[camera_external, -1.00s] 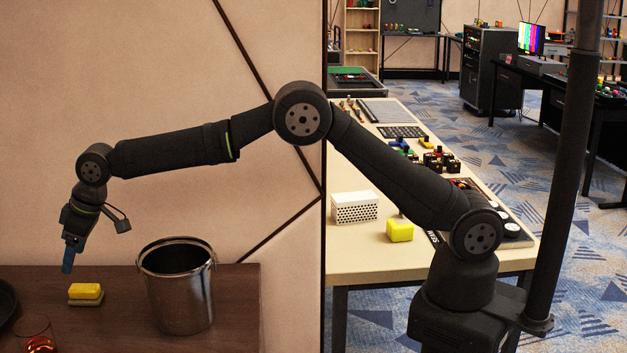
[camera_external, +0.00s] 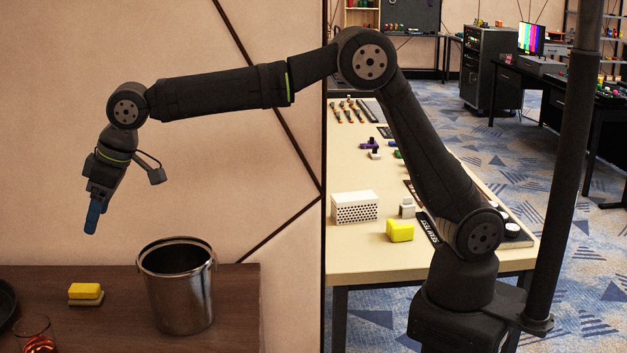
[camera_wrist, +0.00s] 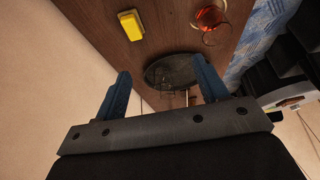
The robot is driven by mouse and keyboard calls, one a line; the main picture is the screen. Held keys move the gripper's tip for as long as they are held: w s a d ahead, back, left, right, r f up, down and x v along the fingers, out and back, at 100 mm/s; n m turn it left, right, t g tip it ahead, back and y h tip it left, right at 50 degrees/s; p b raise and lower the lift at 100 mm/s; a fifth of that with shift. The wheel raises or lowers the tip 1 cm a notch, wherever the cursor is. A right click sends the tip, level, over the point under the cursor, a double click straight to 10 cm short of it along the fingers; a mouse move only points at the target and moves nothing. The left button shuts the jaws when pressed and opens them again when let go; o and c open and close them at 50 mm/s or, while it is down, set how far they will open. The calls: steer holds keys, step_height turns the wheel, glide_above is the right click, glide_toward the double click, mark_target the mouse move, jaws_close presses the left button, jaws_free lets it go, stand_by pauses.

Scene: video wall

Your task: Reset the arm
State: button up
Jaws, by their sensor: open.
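My gripper (camera_external: 92,218) hangs at the end of my arm, blue fingertips pointing down, above the dark wooden table and apart from everything on it. In the wrist view its two blue fingers (camera_wrist: 160,88) are spread wide with nothing held between them.
On the wooden table (camera_external: 120,318) stand a steel bucket (camera_external: 180,298), a yellow sponge-like block (camera_external: 85,291), a red-tinted glass (camera_external: 37,335) and a dark round pan (camera_external: 5,300). A light table (camera_external: 350,262) behind holds a white perforated box (camera_external: 354,207) and another yellow block (camera_external: 400,231).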

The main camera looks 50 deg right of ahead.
steer(key=s+d+f+m+h, duration=0.2)
steer(key=s+d+m, duration=0.3)
steer(key=s, duration=0.6)
steer(key=s+d+f+m+t+h, duration=0.1)
steer(key=s+d+f+m+h, duration=0.1)
steer(key=s+d+m, duration=0.4)
steer(key=shift+s+d+m, duration=0.3)
steer(key=shift+s+d, duration=1.65)
steer(key=shift+s, duration=0.5)
steer(key=shift+f, duration=0.1)
